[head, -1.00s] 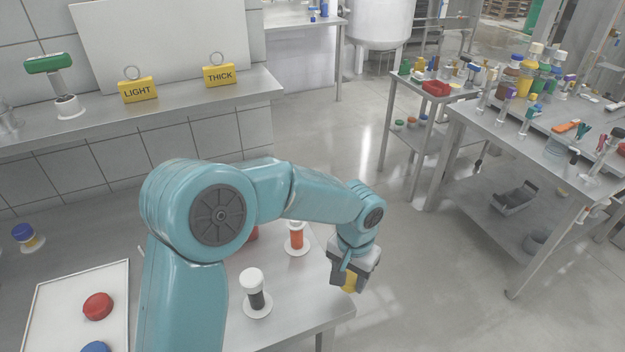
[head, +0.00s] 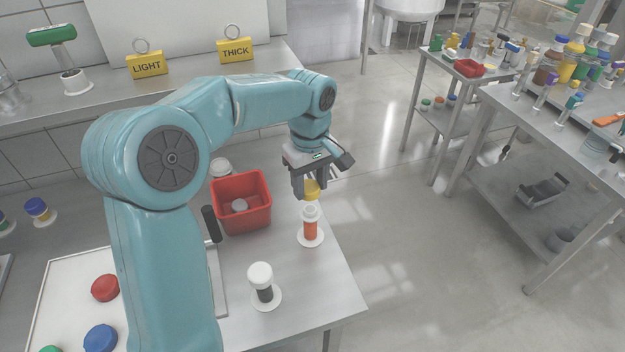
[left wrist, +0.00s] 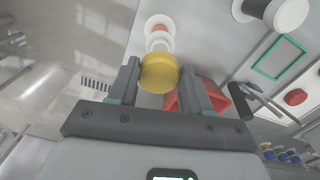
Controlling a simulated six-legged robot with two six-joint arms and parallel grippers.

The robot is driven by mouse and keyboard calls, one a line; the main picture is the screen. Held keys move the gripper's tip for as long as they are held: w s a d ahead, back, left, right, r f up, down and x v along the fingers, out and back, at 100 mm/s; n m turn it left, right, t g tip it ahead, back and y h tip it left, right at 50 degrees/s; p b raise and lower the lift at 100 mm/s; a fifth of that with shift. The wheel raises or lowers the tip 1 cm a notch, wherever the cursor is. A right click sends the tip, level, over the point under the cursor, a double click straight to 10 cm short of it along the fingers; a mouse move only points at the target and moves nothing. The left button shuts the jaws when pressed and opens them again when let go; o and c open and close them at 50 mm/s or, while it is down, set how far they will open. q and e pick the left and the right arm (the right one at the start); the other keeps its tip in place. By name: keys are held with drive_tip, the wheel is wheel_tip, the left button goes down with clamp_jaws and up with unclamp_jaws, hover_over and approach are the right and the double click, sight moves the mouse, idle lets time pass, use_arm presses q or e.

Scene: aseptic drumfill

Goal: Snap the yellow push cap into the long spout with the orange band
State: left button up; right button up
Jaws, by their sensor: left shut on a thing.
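My left gripper (head: 306,186) is shut on the yellow push cap (head: 313,191) and points down at the right side of the bench. In the left wrist view the yellow cap (left wrist: 159,73) sits between both fingers. The spout with the orange band (head: 310,229) stands upright on a round white flange, its white top just below the cap in the head view. I cannot tell whether cap and spout touch. In the left wrist view the spout (left wrist: 159,42) shows just beyond the cap, partly hidden by it. My right gripper is not in view.
A red bin (head: 243,222) with a white piece inside stands left of the spout. A white-topped spout with a dark band (head: 262,283) stands in front. A white tray (head: 60,290) holds red, blue and green caps. LIGHT (head: 147,65) and THICK (head: 236,50) signs stand on the back shelf.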

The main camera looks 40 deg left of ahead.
sight(311, 189)
use_arm(q)
drive_tip(key=shift+d+r, duration=0.1)
drive_tip(key=shift+d, duration=0.1)
drive_tip(key=shift+s+d+r, duration=0.1)
drive_tip(key=shift+s+r, duration=0.05)
drive_tip(key=shift+s, duration=0.05)
drive_tip(key=shift+f, duration=0.3)
drive_tip(key=f+b, duration=0.2)
drive_tip(key=shift+w+f, duration=0.2)
drive_tip(key=shift+f, duration=0.1)
drive_tip(key=shift+s+f+b, duration=0.2)
drive_tip(key=shift+f+b, duration=0.35)
drive_tip(key=shift+f, duration=0.15)
drive_tip(key=shift+w, duration=0.2)
drive_tip(key=shift+s, duration=0.15)
